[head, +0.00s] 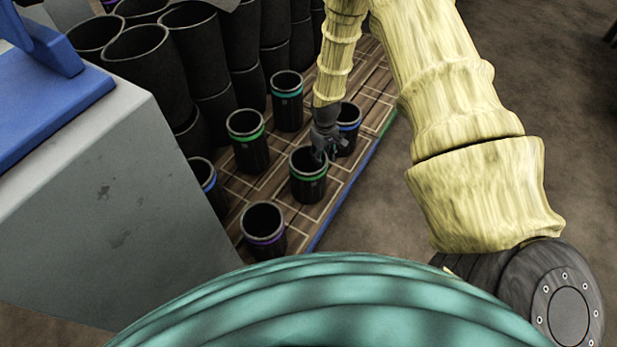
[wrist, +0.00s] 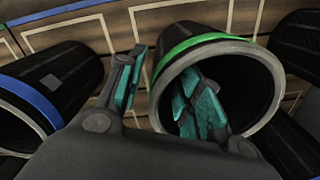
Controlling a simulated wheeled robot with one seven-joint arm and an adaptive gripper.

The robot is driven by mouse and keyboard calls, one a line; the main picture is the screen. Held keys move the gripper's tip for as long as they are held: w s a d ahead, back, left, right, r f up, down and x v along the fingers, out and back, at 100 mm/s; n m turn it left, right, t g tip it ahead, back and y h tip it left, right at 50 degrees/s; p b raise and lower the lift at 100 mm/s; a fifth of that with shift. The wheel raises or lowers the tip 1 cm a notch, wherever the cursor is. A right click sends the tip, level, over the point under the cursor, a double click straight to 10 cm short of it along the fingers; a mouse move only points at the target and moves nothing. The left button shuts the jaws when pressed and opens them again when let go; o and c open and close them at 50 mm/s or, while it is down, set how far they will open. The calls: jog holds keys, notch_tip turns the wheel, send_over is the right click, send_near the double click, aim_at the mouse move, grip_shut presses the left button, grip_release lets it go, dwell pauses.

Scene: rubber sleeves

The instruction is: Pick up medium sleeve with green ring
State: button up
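A black sleeve with a green ring (head: 309,186) stands on the wooden pallet near its right edge. It also shows in the wrist view (wrist: 235,50), with its open mouth facing the camera. My gripper (head: 324,152) is at its rim; in the wrist view my gripper (wrist: 162,92) is open, with one teal-padded finger inside the mouth and the other outside. The near wall lies between the fingers, with a visible gap. A second green-ringed sleeve (head: 250,152) stands to the left, behind it. I cannot tell for sure which one is the medium size.
A blue-ringed sleeve (head: 350,134) stands close behind my gripper. A teal-ringed sleeve (head: 287,112), a purple-ringed sleeve (head: 265,245) and another blue-ringed one (head: 207,183) are near. Tall black sleeves (head: 150,70) crowd the back left. A grey block (head: 110,190) is at left.

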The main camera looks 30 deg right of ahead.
jog(key=f+b, duration=0.3)
jog(key=f, duration=0.2)
jog(key=shift+w, duration=0.2)
grip_shut()
